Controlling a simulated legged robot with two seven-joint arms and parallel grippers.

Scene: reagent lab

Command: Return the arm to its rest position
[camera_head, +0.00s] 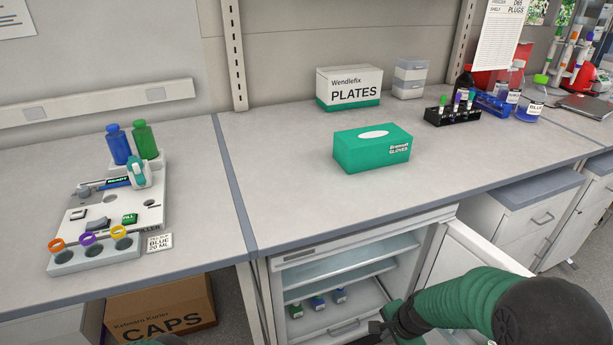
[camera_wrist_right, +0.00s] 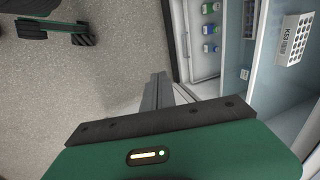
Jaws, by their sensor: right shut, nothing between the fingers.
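My right arm, green and dark, comes in from the lower right in the head view. Its gripper (camera_head: 385,328) is in front of the open fridge below the bench, partly cut off by the bottom edge. In the right wrist view its fingers (camera_wrist_right: 157,92) are together and empty, over the grey floor beside the fridge. A green and dark part of my own body (camera_wrist_right: 62,30) shows at the top left there; I cannot tell whether it is my left gripper. Only a green sliver of mine shows at the bottom left of the head view.
The fridge (camera_head: 350,258) stands open, its door (camera_head: 485,247) swung right, near my right arm. Small bottles (camera_head: 318,303) stand inside. The bench (camera_head: 290,200) above holds a green glove box (camera_head: 372,152), a plates box (camera_head: 349,90) and a dispenser station (camera_head: 110,200). A caps carton (camera_head: 165,308) is below.

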